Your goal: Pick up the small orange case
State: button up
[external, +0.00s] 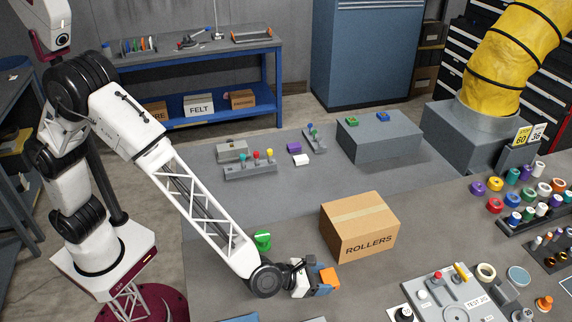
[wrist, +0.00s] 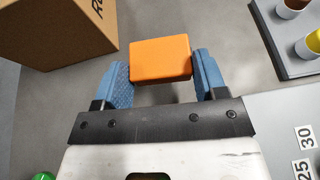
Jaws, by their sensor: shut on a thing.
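The small orange case (external: 329,278) is a plain orange block near the front of the grey table. It also shows between the blue fingers in the wrist view (wrist: 161,58). My gripper (external: 318,284) is shut on the case, with one blue finger on each side of it; the fingers also show in the wrist view (wrist: 163,72). The case sticks out past the fingertips. I cannot tell whether its underside touches the table.
A cardboard box marked ROLLERS (external: 360,227) stands just behind the case. A green round item (external: 263,240) is beside my arm. A grey test panel (external: 455,295) lies to the right, with racks of coloured rollers (external: 535,210) beyond.

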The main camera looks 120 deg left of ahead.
jog(key=s, duration=0.3)
jog(key=s+d, duration=0.1)
jog(key=s, duration=0.3)
jog(key=s+d+r, duration=0.1)
jog(key=s, duration=0.3)
